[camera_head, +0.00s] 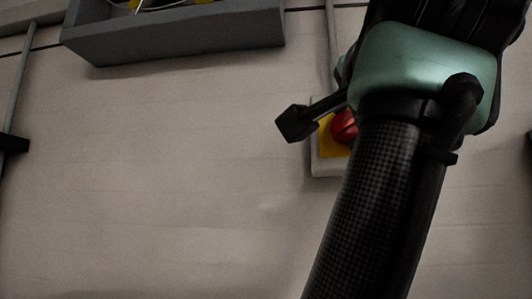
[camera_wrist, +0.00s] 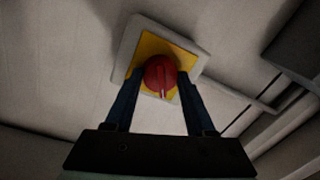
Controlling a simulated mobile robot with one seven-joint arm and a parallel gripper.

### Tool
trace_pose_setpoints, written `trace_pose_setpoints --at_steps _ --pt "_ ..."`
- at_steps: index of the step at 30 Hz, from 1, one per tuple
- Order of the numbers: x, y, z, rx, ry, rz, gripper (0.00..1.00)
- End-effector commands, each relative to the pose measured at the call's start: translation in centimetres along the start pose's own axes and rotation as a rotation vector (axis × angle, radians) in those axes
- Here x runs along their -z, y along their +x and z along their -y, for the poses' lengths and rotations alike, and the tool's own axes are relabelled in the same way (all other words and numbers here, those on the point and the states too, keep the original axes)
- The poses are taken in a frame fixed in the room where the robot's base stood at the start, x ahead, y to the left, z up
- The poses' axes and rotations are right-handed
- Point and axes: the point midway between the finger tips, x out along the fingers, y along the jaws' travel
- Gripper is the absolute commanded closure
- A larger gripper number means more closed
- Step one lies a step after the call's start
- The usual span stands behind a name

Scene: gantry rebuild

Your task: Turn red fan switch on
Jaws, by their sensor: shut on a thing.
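The red fan switch (camera_wrist: 160,74) is a round red knob with a raised grip bar, on a yellow plate (camera_wrist: 153,46) set in a pale box (camera_wrist: 127,42). A small light mark shows at the lower end of its bar in the wrist view. My gripper (camera_wrist: 160,84) is shut on the knob, with one finger at each side. In the head view the red switch (camera_head: 344,126) shows partly, and my dark arm and green wrist cover the rest of it. The fingertips are hidden there.
A grey open tray (camera_head: 175,35) with yellow items inside is at the upper left. A thin conduit (camera_head: 333,35) runs up above the switch box, and another pipe (camera_head: 20,90) is at far left. The pale panel (camera_head: 160,190) left of my arm is clear.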

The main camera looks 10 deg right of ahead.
Motion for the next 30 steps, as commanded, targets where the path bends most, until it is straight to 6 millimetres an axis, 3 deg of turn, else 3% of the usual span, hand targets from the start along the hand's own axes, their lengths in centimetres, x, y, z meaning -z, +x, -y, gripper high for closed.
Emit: trace_pose_setpoints --at_steps 15,30 --pt "-0.02 -0.05 0.10 0.009 0.422 -0.031 1.00" --pt "0.01 -0.06 -0.04 0.009 0.568 -0.043 1.00"
